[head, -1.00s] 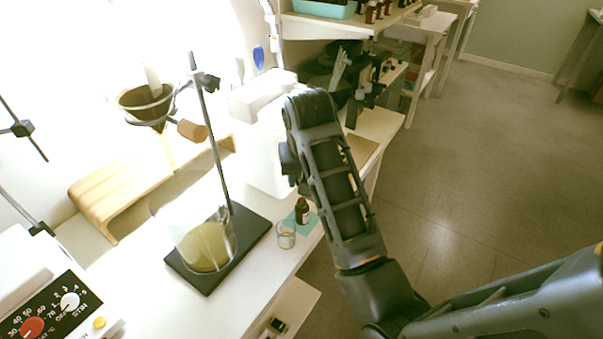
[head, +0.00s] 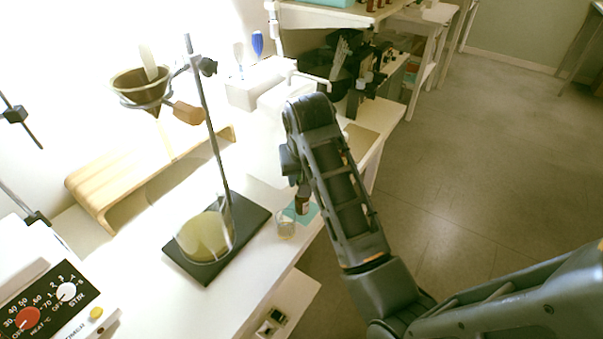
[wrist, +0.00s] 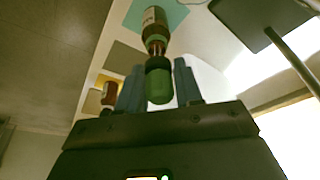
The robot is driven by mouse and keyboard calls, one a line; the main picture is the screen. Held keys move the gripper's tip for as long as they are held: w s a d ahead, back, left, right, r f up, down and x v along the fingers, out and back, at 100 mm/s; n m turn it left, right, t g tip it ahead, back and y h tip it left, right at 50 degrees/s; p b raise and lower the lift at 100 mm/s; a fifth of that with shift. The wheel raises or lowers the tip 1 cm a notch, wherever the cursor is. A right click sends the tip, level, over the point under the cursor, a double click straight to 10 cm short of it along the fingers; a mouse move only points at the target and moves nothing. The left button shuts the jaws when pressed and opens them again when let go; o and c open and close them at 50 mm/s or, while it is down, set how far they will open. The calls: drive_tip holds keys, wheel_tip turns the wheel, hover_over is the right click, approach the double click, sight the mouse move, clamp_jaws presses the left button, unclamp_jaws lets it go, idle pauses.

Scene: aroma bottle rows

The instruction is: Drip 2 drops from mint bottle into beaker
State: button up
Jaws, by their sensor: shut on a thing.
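A brown bottle with a pale label (head: 302,205) stands at the teal mat (head: 313,212) near the bench's right edge. In the wrist view the same bottle (wrist: 154,18) has a green collar and a green cap (wrist: 159,82). I cannot read its label to confirm mint. My gripper (head: 303,188) is above the bottle; in the wrist view its fingers (wrist: 159,66) are on either side of the green cap, shut on it. The small clear glass beaker (head: 286,229) stands just left of the bottle, apart from it. My arm hides part of the mat.
A funnel (head: 140,88), wooden riser (head: 100,192) and hotplate (head: 50,303) lie further left. Another brown bottle (wrist: 109,92) shows in the wrist view.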

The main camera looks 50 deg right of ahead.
drive_tip(key=shift+f+b, duration=0.35)
drive_tip(key=shift+f, duration=0.6)
drive_tip(key=o, duration=0.4)
drive_tip(key=shift+c, duration=0.2)
idle(1.4)
wheel_tip(320, 180, up, 9)
drive_tip(key=p, duration=0.9)
drive_tip(key=shift+f, duration=0.15)
